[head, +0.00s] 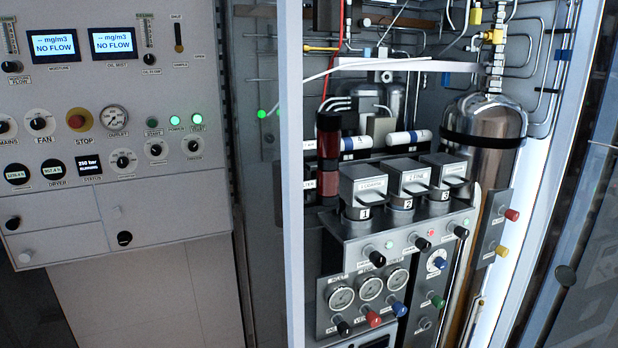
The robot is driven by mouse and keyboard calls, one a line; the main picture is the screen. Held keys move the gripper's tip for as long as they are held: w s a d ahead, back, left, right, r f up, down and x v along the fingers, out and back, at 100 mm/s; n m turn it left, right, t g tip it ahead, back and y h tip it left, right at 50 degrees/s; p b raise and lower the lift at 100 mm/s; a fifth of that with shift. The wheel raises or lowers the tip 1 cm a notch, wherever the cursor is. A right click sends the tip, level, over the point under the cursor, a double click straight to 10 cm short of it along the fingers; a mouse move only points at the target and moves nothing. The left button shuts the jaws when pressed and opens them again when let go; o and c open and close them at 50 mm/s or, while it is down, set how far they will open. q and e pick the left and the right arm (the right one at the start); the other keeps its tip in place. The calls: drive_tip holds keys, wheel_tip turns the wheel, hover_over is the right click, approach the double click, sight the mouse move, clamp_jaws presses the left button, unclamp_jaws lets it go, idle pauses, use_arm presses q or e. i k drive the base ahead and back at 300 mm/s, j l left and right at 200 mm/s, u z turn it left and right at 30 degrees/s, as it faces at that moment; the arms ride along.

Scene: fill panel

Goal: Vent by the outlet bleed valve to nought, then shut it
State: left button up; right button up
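The outlet gauge (113,118), a round dial marked OUTLET, is on the grey control panel at the left; its needle is too small to read. I cannot tell which knob is the outlet bleed valve, as the small labels are blurred. In the open cabinet, a small plate at the right carries a red knob (511,214) and a yellow knob (502,251). Below several small gauges are a black knob (344,328), another red knob (373,318) and a blue knob (399,309). A green knob (437,300) is to their right. Neither gripper is in view.
Two displays (54,44) read NO FLOW. A red stop button (78,120) is on the left panel. A white cabinet post (291,170) stands between panel and open cabinet. Inside are numbered filter housings (366,187), a steel cylinder (485,135) and thin pipes. A dark door edges the right.

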sight(512, 215)
drive_tip(key=z, duration=1.25)
